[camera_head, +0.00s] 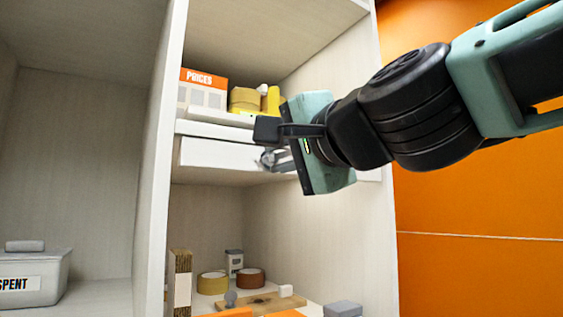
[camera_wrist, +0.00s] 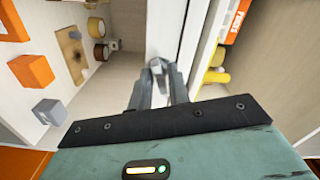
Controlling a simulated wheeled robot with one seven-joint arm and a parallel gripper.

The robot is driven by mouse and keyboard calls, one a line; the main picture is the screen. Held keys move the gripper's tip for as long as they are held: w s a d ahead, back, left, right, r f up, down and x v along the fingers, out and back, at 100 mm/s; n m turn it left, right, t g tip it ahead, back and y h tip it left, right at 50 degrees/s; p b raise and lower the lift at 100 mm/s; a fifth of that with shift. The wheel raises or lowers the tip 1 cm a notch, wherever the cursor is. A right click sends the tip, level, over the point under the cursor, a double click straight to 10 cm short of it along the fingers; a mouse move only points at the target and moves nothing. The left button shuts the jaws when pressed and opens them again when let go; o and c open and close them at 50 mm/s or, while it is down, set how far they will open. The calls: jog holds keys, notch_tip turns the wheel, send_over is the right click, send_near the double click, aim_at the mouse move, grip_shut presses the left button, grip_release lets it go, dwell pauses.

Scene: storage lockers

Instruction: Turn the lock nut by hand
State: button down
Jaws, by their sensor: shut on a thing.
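My gripper (camera_head: 268,157) reaches in from the right to the front of the white drawer-like panel (camera_head: 215,153) under the upper shelf. In the wrist view the fingers of my gripper (camera_wrist: 159,72) are close together around a small grey metal piece (camera_wrist: 157,66). This piece appears to be the lock nut, but the fingers hide most of it. I cannot tell its exact shape or how far it is turned. The white panel also shows in the wrist view (camera_wrist: 163,30), just beyond the fingertips.
The upper shelf holds a PRICES box (camera_head: 203,88) and yellow rolls (camera_head: 247,99). The lower compartment holds tape rolls (camera_head: 250,278), a wooden board (camera_head: 262,302) and a grey block (camera_head: 343,309). A SPENT bin (camera_head: 40,275) stands left of the upright divider (camera_head: 157,160).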

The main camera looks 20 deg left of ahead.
jog(key=shift+f+m+b, duration=0.2)
jog(key=shift+m+b, duration=0.15)
jog(key=shift+m, duration=1.55)
jog(key=c, duration=1.5)
grip_release()
jog(key=shift+d+r, duration=0.1)
